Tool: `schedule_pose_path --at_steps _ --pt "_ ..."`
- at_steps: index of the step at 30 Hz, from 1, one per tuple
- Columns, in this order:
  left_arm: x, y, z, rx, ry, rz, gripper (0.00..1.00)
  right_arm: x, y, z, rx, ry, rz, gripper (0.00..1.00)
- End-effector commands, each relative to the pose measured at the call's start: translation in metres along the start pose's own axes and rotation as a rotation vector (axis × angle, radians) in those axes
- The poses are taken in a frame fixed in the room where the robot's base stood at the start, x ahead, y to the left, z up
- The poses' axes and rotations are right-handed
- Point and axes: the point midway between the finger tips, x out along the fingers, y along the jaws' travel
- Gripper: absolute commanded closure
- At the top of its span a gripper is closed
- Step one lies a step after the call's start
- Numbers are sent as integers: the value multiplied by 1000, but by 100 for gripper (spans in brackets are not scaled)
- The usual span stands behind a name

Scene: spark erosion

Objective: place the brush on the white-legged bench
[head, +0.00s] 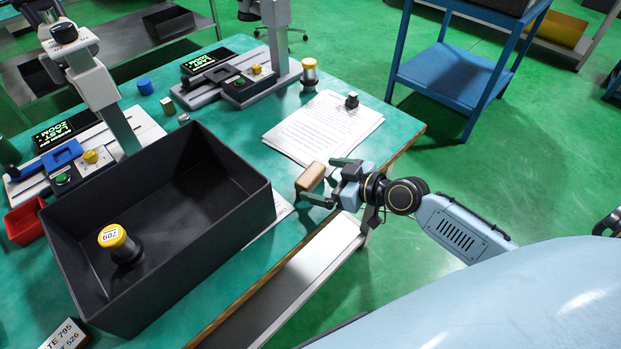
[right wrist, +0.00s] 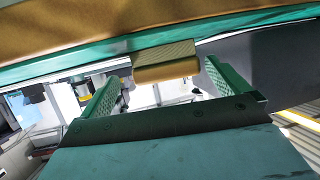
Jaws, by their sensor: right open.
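The brush, a tan wooden block (head: 311,177), is at the near right side of the green-topped bench (head: 232,300), inside its wooden edge in the head view. My right gripper (head: 322,180) is open, with its green-lined fingers on either side of the brush. In the right wrist view the brush (right wrist: 165,62) lies between the two fingertips (right wrist: 160,78), with a visible gap at least on the left side. I cannot tell whether the brush's underside touches the bench top. The bench's legs are mostly hidden. My left gripper is not in view.
A large black open bin (head: 250,205) holding a yellow-topped stamp (head: 115,240) takes up the near left bench. Paper sheets (head: 325,122) lie behind the brush. Machines stand along the far side. A blue shelf cart (head: 450,75) stands beyond, with green floor between.

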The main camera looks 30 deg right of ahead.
Motion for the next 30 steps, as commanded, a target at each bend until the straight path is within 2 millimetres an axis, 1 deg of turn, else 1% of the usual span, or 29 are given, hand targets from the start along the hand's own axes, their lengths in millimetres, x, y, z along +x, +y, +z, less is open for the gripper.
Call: schedule_pose_path --at_steps 5,9,13,16,22,23,30 --pt "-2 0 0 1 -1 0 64 13 -3 -6 1 2 0 0" --pt "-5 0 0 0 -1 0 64 32 -7 -14 2 3 -1 0" --pt "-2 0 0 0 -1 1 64 48 -7 -12 2 1 0 0" --pt "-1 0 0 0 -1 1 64 53 -7 -12 0 -1 0 0" --pt "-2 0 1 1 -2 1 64 53 -7 -12 -1 -2 -1 0" --pt "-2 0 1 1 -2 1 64 53 -7 -12 -1 -1 -1 1" --pt "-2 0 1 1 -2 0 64 53 -7 -12 -1 -1 0 33"
